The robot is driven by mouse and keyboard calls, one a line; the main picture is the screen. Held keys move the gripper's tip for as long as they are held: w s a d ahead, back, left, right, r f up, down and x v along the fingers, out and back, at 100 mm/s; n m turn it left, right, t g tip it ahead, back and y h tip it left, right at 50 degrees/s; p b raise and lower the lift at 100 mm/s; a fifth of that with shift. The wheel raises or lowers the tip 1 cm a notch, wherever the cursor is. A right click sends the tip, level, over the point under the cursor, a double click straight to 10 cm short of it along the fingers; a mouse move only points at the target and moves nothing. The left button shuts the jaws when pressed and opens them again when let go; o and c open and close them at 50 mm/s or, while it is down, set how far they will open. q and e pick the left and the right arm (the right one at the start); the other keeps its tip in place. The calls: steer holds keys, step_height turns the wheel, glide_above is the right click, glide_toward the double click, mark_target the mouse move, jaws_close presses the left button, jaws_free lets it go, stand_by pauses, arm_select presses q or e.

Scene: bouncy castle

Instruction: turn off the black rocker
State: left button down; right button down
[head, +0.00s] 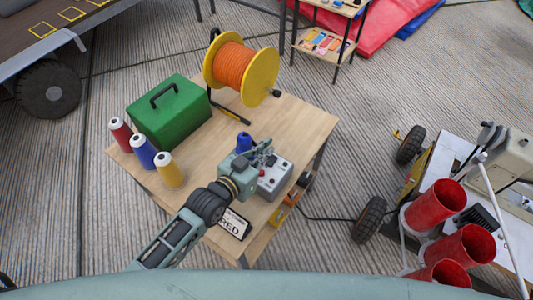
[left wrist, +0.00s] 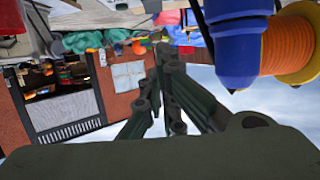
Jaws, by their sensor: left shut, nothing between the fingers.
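A grey control box (head: 275,180) sits on the wooden table, with a red knob and small dark controls on top. I cannot make out which of them is the black rocker; my gripper hides part of the box. My left gripper (head: 264,152) is shut and empty, over the far left part of the box. I cannot tell whether it touches the box. In the left wrist view its closed fingers (left wrist: 165,75) show, with no rocker in sight. My right gripper is not in view.
The table (head: 225,150) also holds a green toolbox (head: 169,112), an orange cable reel (head: 236,66), red, blue and yellow spools (head: 142,152) and a sign (head: 234,223).

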arm_select(q)
steer(key=s+a, duration=0.5)
steer(key=s, duration=0.3)
steer(key=shift+a+r+b, duration=0.2)
steer(key=shift+r+b, duration=0.2)
steer(key=shift+b, duration=0.05)
steer(key=shift+s, duration=0.1)
